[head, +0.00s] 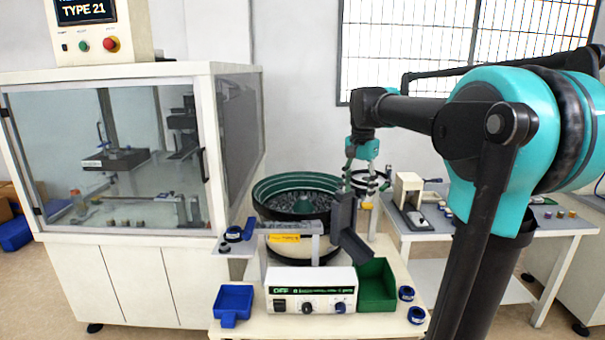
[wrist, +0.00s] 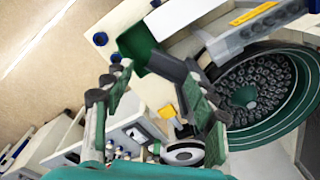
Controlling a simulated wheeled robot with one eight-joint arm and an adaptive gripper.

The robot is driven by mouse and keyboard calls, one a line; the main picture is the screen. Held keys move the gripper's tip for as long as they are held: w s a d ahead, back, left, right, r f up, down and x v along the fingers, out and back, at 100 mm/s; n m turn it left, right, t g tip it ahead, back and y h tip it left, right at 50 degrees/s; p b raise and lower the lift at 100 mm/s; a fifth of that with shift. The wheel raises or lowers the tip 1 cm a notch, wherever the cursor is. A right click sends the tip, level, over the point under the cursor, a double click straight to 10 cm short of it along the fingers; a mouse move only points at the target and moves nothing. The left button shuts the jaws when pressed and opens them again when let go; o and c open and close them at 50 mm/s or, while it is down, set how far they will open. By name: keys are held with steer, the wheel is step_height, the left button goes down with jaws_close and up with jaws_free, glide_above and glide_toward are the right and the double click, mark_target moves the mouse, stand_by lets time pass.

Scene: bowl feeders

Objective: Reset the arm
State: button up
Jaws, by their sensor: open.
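My gripper (head: 360,184) hangs from my raised arm, pointing down, above the right rim of the green bowl feeder (head: 262,190) in the head view. Its fingers are spread apart with nothing between them. In the wrist view my gripper (wrist: 155,85) also shows open and empty, with a finger on each side. The bowl feeder (wrist: 308,95), full of small dark parts, lies to the right there. The dark grey chute (head: 343,215) stands just below my gripper in the head view.
A green bin (head: 377,287), a blue bin (head: 232,303) and the feeder's control box (head: 310,291) sit on the front table. A glass-fronted cabinet (head: 105,160) stands at left. A side table (head: 430,236) with a small press (head: 410,190) is behind right.

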steer(key=s+d+f+n+t, duration=0.1)
steer(key=s+f+n, duration=0.3)
steer(key=s+f, duration=0.7)
steer(key=s+d+f+n+t, duration=0.2)
steer(key=s+f+n, duration=0.2)
steer(key=s+f, duration=0.6)
step_height(320, 180, down, 7)
steer(key=shift+s+f+n+t, duration=0.1)
steer(key=shift+s+n+t, duration=0.2)
steer(key=shift+s+n, duration=0.1)
stand_by(1.2)
